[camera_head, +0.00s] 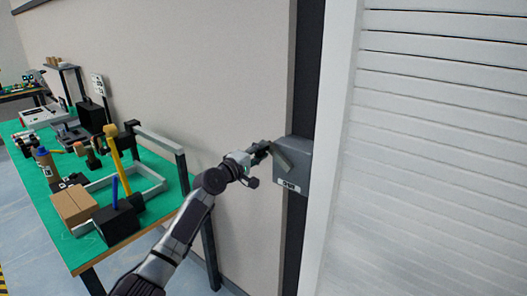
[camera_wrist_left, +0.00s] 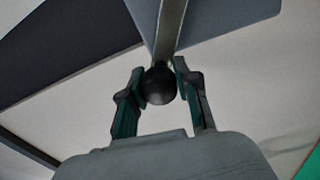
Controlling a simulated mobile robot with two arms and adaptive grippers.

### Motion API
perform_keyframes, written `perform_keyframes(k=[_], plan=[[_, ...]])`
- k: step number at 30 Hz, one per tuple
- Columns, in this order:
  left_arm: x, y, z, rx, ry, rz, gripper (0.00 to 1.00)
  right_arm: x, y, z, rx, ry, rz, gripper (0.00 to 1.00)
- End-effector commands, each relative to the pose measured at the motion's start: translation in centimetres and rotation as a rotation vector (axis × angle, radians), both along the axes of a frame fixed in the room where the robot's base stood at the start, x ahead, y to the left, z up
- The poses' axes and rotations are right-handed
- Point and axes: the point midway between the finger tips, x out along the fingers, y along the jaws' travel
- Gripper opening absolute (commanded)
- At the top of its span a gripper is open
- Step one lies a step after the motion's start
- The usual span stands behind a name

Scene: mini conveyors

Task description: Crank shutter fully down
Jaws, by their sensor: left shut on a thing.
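The white slatted shutter (camera_head: 440,150) fills the right side of the head view; its lower edge is out of view. A grey crank box (camera_head: 298,163) with a small label is fixed to the dark post left of the shutter frame. Its grey crank arm (camera_head: 281,158) slants across the front and also shows in the left wrist view (camera_wrist_left: 170,28). My left gripper (camera_head: 264,149) is at the crank's end. In the wrist view its two fingers are shut around the round black crank knob (camera_wrist_left: 159,84). My right gripper is out of view.
A green-topped workbench (camera_head: 85,248) stands at the left with a cardboard box (camera_head: 74,205), a yellow-handled tool (camera_head: 115,150) and several other items on it. A plain beige wall (camera_head: 200,75) runs behind the bench up to the post.

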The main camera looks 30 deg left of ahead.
Motion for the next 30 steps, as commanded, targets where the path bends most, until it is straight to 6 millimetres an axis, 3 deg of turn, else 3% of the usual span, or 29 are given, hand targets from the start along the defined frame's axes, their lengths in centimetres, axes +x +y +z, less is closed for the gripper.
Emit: perform_keyframes(k=[23, 24, 28, 30], plan=[[0.02, 0.50, -0.72, -0.096, 0.008, 0.002, 0.00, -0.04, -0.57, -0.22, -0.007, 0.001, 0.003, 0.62], [0.02, 0.49, -0.72, -0.096, 0.008, 0.002, 0.36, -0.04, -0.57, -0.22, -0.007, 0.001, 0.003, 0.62], [0.02, 0.47, -0.74, -0.095, 0.008, 0.001, 0.57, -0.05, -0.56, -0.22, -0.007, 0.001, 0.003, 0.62], [0.02, 0.45, -0.74, -0.095, 0.008, 0.001, 0.57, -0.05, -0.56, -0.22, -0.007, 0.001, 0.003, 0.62]])
